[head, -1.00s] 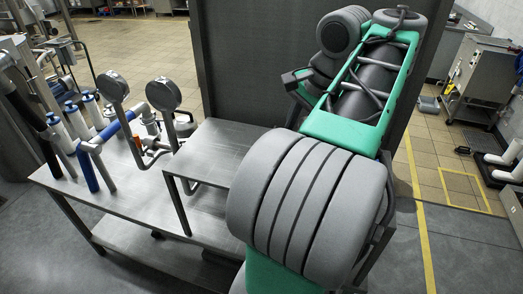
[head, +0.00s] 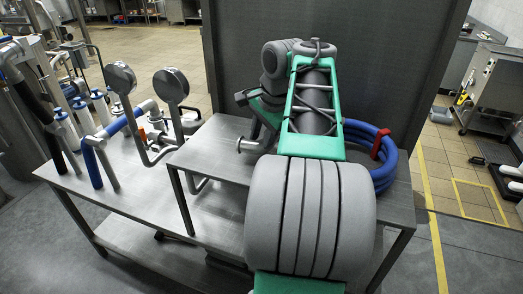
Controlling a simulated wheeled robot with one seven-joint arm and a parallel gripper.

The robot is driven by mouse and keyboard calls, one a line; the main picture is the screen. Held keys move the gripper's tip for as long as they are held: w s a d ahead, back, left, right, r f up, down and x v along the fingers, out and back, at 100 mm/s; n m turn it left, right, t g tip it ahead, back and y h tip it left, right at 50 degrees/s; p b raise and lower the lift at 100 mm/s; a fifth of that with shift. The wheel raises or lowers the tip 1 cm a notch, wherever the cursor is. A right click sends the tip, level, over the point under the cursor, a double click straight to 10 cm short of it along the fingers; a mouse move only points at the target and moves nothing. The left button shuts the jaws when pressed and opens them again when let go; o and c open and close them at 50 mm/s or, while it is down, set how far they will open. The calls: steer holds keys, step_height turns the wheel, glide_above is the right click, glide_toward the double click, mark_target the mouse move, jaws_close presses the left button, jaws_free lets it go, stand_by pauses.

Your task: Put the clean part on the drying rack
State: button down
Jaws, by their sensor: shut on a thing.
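My gripper (head: 246,98), dark and small in the head view, hangs at the end of my green and grey arm, left of the forearm and above the raised steel shelf. It is shut on a small dark part, mostly hidden by the gripper and arm, so its shape is unclear. A short metal pipe piece (head: 252,146) with a round end shows just below; I cannot tell whether it touches the gripper or rests on the shelf. On the left of the steel table, upright blue and white tubes (head: 92,160) stand; I cannot tell which thing is the drying rack.
Two round gauges (head: 120,77) (head: 171,87) on bent metal tubes stand on the steel table (head: 135,195), left of the raised shelf (head: 205,150). A coiled blue hose (head: 384,172) with a red strap lies at the shelf's right. A dark panel (head: 400,60) rises behind.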

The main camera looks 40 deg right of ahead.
steer(key=shift+f, duration=0.85)
steer(key=shift+f, duration=0.15)
steer(key=c, duration=1)
jaws_free()
steer(key=shift+o, duration=0.2)
steer(key=shift+s, duration=0.1)
